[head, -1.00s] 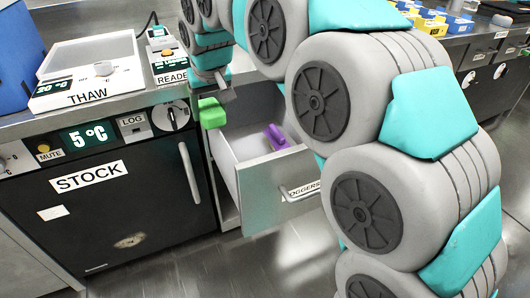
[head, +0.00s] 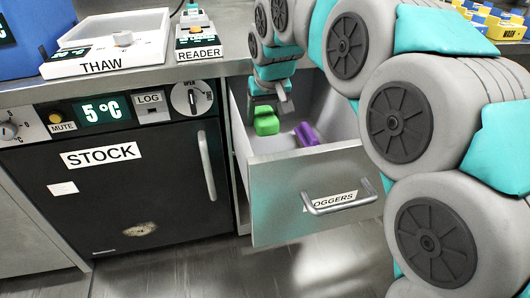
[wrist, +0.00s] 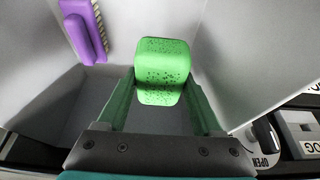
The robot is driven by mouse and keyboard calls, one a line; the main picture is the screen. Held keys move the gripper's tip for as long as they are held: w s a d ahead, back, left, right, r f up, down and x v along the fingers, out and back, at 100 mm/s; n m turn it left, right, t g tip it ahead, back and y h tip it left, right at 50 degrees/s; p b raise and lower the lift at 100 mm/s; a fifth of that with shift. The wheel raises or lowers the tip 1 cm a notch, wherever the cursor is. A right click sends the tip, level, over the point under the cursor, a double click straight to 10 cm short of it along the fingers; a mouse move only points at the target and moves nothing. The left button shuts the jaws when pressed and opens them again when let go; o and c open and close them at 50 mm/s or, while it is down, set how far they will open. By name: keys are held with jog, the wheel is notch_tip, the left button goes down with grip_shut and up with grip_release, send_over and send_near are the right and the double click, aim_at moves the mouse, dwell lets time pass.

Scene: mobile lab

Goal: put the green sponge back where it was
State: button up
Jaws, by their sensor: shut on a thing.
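The green sponge (head: 266,121) is in my gripper (head: 264,106), which is shut on it. In the head view they are at the open drawer labelled LOGGERS (head: 322,190), above or inside its left part. The wrist view shows the sponge (wrist: 161,62) between the two fingers of my gripper (wrist: 160,95), with pale drawer walls around it. A purple object with bristles, like a brush (head: 306,134), is in the drawer to the right of the sponge; it also shows in the wrist view (wrist: 82,30). I cannot tell whether the sponge touches the drawer floor.
The black STOCK unit (head: 120,190) with a handle and dial stands left of the drawer. On the counter above are the white THAW tray (head: 110,55), the READER device (head: 198,40) and a blue box (head: 30,35). Yellow and blue racks (head: 490,18) stand at the far right.

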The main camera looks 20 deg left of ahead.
aim_at(270, 122)
jog(key=x, duration=0.2)
jog(key=b+x, duration=0.1)
jog(key=x, duration=0.1)
jog(key=s+d+x, duration=0.1)
jog(key=x, duration=0.1)
jog(key=shift+f, duration=2.55)
jog(key=shift+f, duration=0.15)
jog(key=o, duration=1.3)
jog(key=v, duration=1.2)
